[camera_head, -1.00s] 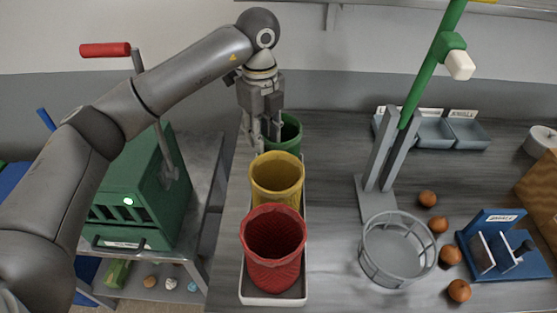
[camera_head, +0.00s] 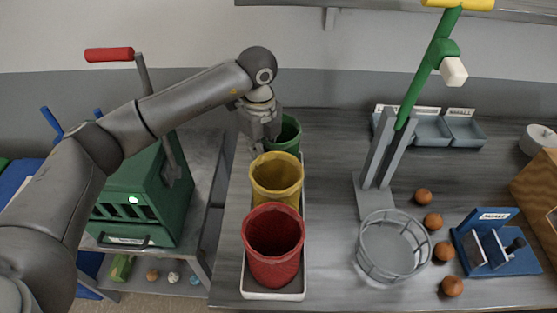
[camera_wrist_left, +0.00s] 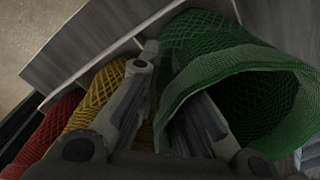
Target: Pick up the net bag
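Three net bags stand open-topped in a row. The red net bag (camera_head: 272,250) is nearest, the yellow net bag (camera_head: 277,180) is in the middle and the green net bag (camera_head: 287,133) is farthest. My left gripper (camera_head: 262,145) is lowered at the left side of the green bag. In the left wrist view, the gripper (camera_wrist_left: 175,68) has its fingers apart. One finger lies outside the green bag (camera_wrist_left: 215,55), beside the yellow bag (camera_wrist_left: 93,95); the other reaches into the green bag's mouth. The rim lies between them. My right gripper is not in view.
A white tray (camera_head: 272,295) holds the bags. A green crank machine (camera_head: 140,190) stands left. To the right are a round grey basket (camera_head: 393,246), a green-armed stand (camera_head: 374,195), several brown balls (camera_head: 433,221) and a blue fixture (camera_head: 495,245). Grey bins (camera_head: 432,130) stand behind.

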